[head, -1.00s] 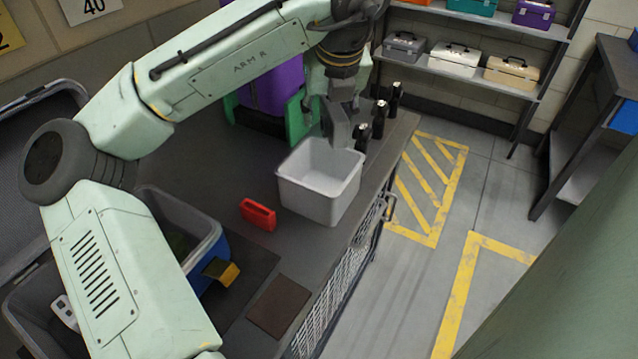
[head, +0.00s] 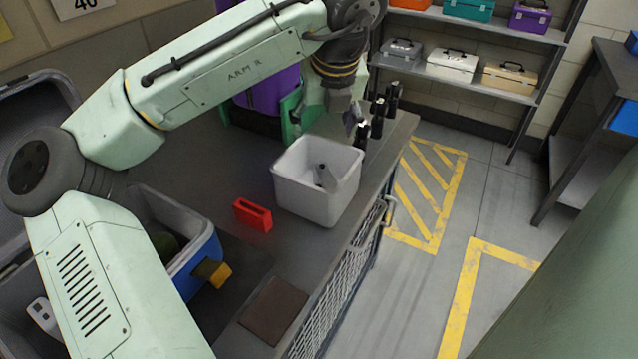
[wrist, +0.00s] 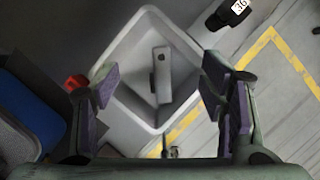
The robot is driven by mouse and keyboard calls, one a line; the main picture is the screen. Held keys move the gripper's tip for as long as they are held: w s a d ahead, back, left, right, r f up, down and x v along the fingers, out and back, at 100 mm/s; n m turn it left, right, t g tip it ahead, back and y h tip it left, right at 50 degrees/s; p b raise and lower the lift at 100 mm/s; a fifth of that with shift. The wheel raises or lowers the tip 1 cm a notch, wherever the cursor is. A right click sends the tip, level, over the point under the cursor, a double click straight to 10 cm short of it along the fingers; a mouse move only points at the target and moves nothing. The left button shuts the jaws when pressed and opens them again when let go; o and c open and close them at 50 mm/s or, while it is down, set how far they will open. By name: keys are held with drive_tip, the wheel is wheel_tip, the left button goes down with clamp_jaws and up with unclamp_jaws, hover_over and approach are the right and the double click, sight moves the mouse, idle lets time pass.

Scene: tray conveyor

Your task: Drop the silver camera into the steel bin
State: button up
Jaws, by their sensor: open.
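The steel bin (head: 300,196) is a pale grey open box on the dark bench, near its right edge. The silver camera (head: 326,179) is inside the bin, below the rim. In the wrist view, the camera (wrist: 161,76) lies within the bin's walls (wrist: 128,62) as a narrow grey shape with a dark round spot, apart from the fingers. I cannot tell whether it rests fully on the floor of the bin. My gripper (head: 352,118) is above the bin's far side. In the wrist view, my gripper (wrist: 165,92) has its fingers wide apart with nothing between them.
A red holder (head: 253,215) stands left of the bin. Several black bottle-like objects (head: 377,115) stand behind it on the right. A blue-and-grey case (head: 195,255) is at left, a brown mat (head: 274,311) at the front. Shelves with toolboxes (head: 452,64) are at the back.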

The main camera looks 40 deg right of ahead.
drive_tip(key=v, duration=1.2)
idle(0.5)
